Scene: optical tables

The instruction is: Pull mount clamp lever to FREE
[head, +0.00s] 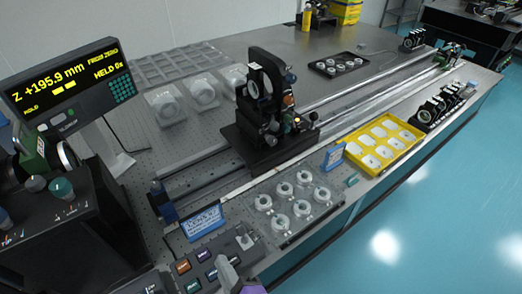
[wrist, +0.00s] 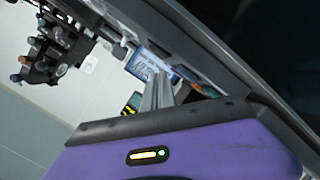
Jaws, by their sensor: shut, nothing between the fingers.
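The black optical mount (head: 268,100) stands on a carriage on the long rail, in the middle of the head view. It carries several small knobs, one orange-red, on its right side. I cannot tell which part is the clamp lever or how it is set. A dark mount-like assembly (wrist: 50,48) shows at the upper left of the tilted wrist view. My gripper (head: 223,263) is at the bottom of the head view, well in front of the mount and apart from it. In the wrist view its grey fingers (wrist: 160,88) are together and empty, beyond the purple housing.
A display (head: 70,85) reads "Z +195.9 mm" and "HELD". A button panel (head: 205,268) lies by my gripper. A blue-and-white sign (head: 203,222), a clear tray of rings (head: 292,200) and a yellow tray (head: 383,145) line the front edge. The rail right of the mount looks clear.

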